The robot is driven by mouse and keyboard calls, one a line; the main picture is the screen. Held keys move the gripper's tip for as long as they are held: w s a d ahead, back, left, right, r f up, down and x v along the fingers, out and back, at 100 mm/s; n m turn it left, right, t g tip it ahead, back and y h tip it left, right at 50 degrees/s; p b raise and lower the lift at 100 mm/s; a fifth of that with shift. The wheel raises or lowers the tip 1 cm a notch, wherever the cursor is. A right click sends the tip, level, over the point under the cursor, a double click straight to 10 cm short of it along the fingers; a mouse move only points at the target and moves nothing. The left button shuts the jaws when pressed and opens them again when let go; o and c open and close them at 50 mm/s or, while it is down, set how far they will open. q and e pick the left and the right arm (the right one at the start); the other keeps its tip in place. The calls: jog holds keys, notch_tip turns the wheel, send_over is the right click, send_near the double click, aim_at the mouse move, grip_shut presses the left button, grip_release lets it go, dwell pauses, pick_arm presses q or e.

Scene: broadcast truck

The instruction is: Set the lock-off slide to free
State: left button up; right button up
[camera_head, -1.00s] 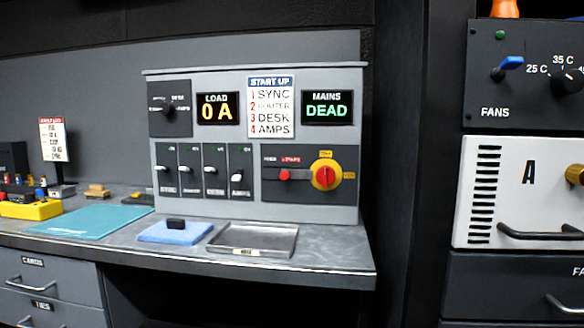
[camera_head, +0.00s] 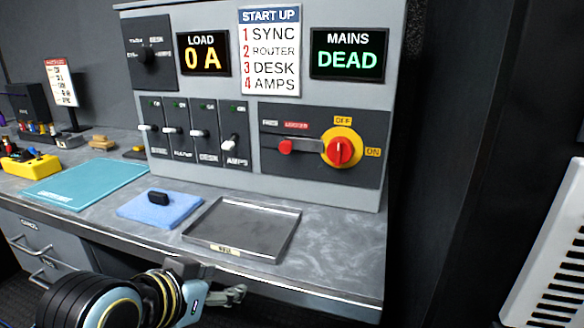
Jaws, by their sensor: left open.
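The lock-off slide (camera_head: 285,146) has a red knob on the dark mains panel. Small labels above it read free and a red one seems to read locked. A grey bar runs from the knob to the rotary switch (camera_head: 340,151), a red knob on a yellow disc between off and on labels. The slide's bar reaches the disc's left side. My left gripper (camera_head: 234,294) is open and empty at the bottom, in front of the desk's front edge, well below and left of the slide. My right gripper is not in view.
A metal tray (camera_head: 290,236) and a blue pad (camera_head: 135,211) with a black block lie on the desk below the panel. Several white-tipped switches (camera_head: 172,130) line the panel's left. The mains display (camera_head: 348,54) reads DEAD. Bare desk lies right of the tray.

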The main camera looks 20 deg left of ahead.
aim_at(284, 149)
pick_arm(q)
jog(key=w+d+r+n+t, duration=0.1)
jog(key=w+d+r+t, duration=0.2)
jog(key=w+r+t, duration=0.75)
jog(key=w+r+g, duration=0.1)
jog(key=w, duration=0.3)
jog(key=w+r+g, duration=0.1)
jog(key=w, duration=0.4)
jog(key=w+r+g, duration=0.1)
jog(key=w, duration=0.3)
jog(key=shift+w+d+r+p, duration=0.1)
jog(key=shift+w+r+p, duration=0.15)
jog(key=shift+w+p, duration=0.15)
jog(key=shift+s, duration=0.1)
grip_shut()
